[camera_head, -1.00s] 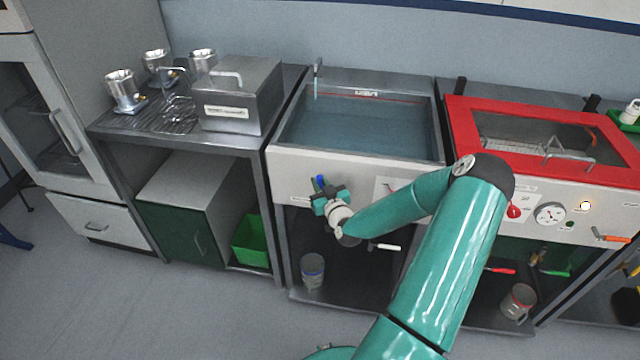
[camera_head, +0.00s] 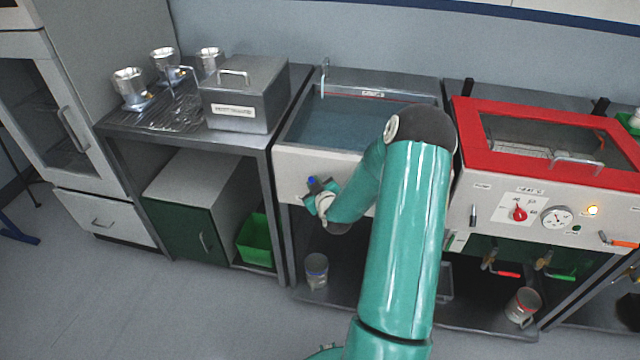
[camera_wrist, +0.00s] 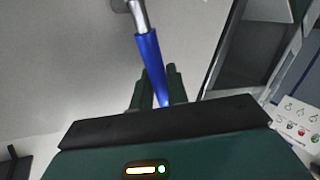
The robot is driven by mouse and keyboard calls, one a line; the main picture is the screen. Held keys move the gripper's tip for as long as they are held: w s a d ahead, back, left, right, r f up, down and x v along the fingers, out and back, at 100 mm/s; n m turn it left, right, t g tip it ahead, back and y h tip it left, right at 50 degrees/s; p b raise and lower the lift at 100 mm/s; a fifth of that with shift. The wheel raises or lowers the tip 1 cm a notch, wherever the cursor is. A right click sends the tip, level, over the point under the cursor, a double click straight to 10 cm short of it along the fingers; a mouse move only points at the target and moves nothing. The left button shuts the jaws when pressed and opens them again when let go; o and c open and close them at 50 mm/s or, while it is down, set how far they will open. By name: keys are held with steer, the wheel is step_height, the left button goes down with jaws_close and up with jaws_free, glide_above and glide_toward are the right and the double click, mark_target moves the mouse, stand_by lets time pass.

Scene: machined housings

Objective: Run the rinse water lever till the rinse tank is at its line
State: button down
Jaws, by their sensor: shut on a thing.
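The rinse tank (camera_head: 292,128) is an open steel basin in the middle of the bench, with blue-grey water (camera_head: 345,125) in it. A small label (camera_head: 373,94) is on its back wall; I cannot read the level against a line. A thin tap (camera_head: 325,75) stands at its back left corner, with no clear stream visible. My gripper (camera_head: 318,190) is at the left of the tank's front panel, shut on the blue lever (camera_head: 311,181). In the wrist view the blue lever (camera_wrist: 149,58) runs from a metal stem down between my fingers (camera_wrist: 160,85). My arm hides the tank's right side.
A red-framed tank (camera_head: 465,150) with dial and knob stands to the right. A steel lidded box (camera_head: 265,100) and metal cups (camera_head: 130,82) are on the left bench. A beaker (camera_head: 316,268), a mug (camera_head: 523,304) and a green bin (camera_head: 256,238) sit below. The floor in front is clear.

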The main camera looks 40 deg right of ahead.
steer(key=w+a+f+n+g, duration=0.1)
steer(key=n+g, duration=0.1)
steer(key=w+a+f+n+g+h, duration=0.1)
steer(key=f+n, duration=0.1)
steer(key=shift+w+f+g, duration=0.1)
steer(key=shift+w+g, duration=0.3)
step_height(320, 180, down, 2)
steer(key=shift+w+a+n+g+h, duration=0.15)
steer(key=shift+n+g+h, duration=0.55)
steer(key=shift+n+g, duration=0.25)
steer(key=shift+f+n+g+h, duration=0.3)
steer(key=shift+f+n+g, duration=0.15)
steer(key=shift+f, duration=0.1)
steer(key=c, duration=1.7)
jaws_free()
steer(key=shift+f, duration=0.15)
steer(key=v, duration=1.4)
